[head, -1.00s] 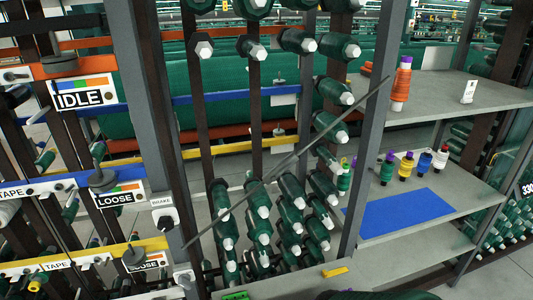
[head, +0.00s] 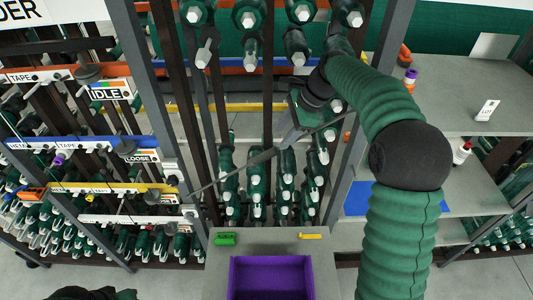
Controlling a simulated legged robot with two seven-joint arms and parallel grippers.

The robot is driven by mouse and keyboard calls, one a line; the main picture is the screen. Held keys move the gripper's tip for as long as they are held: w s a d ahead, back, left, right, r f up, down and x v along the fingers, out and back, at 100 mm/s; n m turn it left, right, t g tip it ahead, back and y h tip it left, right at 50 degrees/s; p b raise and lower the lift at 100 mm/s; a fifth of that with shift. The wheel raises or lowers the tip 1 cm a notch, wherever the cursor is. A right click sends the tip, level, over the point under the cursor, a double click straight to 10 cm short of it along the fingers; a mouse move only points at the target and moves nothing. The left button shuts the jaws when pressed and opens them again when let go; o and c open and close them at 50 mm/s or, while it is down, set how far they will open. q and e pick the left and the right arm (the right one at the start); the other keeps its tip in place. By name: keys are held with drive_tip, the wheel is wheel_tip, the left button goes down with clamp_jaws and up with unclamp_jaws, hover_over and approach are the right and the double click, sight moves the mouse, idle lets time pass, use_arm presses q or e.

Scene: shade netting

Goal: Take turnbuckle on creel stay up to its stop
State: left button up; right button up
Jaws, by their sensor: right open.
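The creel stay (head: 212,182) is a thin dark rod running diagonally from the frame post at lower left up to the right post. The turnbuckle (head: 262,158) looks like the thicker grey stretch near its middle. My right arm reaches in from the lower right, and my right gripper (head: 288,141) points down at the stay, just right of the turnbuckle. It is open. Its fingers overlap the stay in the picture, and I cannot tell whether they touch it. The gripper hides part of the stay. The stop cannot be made out. My left gripper is out of view.
Green bobbins (head: 258,190) crowd behind the stay. A purple bin (head: 271,278) sits below, with a green block (head: 225,239) and a yellow block (head: 311,236) behind it. Tagged rails stand left. Grey shelves (head: 445,98) at right hold a small white card (head: 487,110).

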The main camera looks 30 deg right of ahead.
sight(266, 159)
drive_tip(key=x, duration=0.2)
drive_tip(key=p+x, duration=0.1)
drive_tip(key=x, duration=0.1)
drive_tip(key=p+x, duration=0.1)
drive_tip(key=x, duration=0.1)
drive_tip(key=shift+a+f, duration=0.25)
drive_tip(key=shift+a, duration=0.25)
drive_tip(key=f, duration=0.2)
drive_tip(key=w+f+p, duration=0.1)
drive_tip(key=f, duration=0.1)
drive_tip(key=w+f, duration=0.1)
drive_tip(key=f, duration=0.2)
drive_tip(key=shift+w+d+p, duration=0.1)
drive_tip(key=shift+p, duration=0.25)
drive_tip(key=shift+a+r, duration=0.15)
drive_tip(key=shift+a, duration=0.55)
drive_tip(key=shift+a+r, duration=0.1)
drive_tip(key=shift+a, duration=0.05)
drive_tip(key=c, duration=0.3)
drive_tip(key=shift+a, duration=0.1)
drive_tip(key=shift+c, duration=3.5)
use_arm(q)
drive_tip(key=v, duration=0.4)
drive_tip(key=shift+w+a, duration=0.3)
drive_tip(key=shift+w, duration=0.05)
use_arm(e)
drive_tip(key=shift+d, duration=0.35)
clamp_jaws()
